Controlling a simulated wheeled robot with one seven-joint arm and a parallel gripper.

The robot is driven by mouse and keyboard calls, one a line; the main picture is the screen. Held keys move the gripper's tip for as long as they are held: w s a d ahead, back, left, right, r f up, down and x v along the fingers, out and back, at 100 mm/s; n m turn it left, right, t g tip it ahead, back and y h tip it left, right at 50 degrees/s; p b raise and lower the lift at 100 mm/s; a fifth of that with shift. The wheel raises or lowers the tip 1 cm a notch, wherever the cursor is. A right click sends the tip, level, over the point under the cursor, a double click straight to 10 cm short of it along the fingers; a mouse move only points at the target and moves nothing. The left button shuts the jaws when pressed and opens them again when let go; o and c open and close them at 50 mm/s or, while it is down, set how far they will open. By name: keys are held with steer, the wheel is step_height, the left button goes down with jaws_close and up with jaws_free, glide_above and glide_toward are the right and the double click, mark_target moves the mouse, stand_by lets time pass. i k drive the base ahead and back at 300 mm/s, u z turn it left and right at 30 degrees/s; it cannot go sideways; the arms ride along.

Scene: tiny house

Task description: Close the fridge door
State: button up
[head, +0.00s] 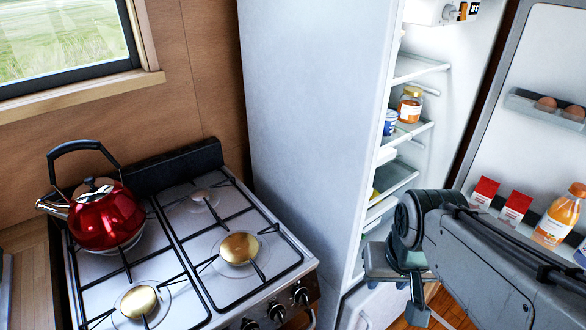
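The fridge (315,120) stands in the middle of the head view, with its pale side facing me. Its door (535,60) stands wide open on the right, with its inner face and shelves showing. The door's outer face and handle are out of sight. My arm crosses the lower right, in front of the fridge opening and the lower part of the door. My gripper (416,312) points down at the bottom, in front of the lower fridge. Its fingers are small and partly cut off, so I cannot tell their opening or any contact.
Fridge shelves hold a jar (410,105) and a blue can (390,122). Door shelves hold eggs (546,103), red packets (484,192) and an orange bottle (559,215). A stove (172,290) with a red kettle (107,217) stands left of the fridge. Some wooden floor shows below.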

mark_target(544, 53)
steer(key=u, duration=0.95)
steer(key=k, duration=1.6)
steer(key=z, duration=1.15)
steer(key=k, duration=0.6)
steer(key=z, duration=1.25)
steer(key=i, duration=1.6)
steer(key=u, duration=0.85)
steer(key=i, duration=0.6)
steer(key=u, duration=0.65)
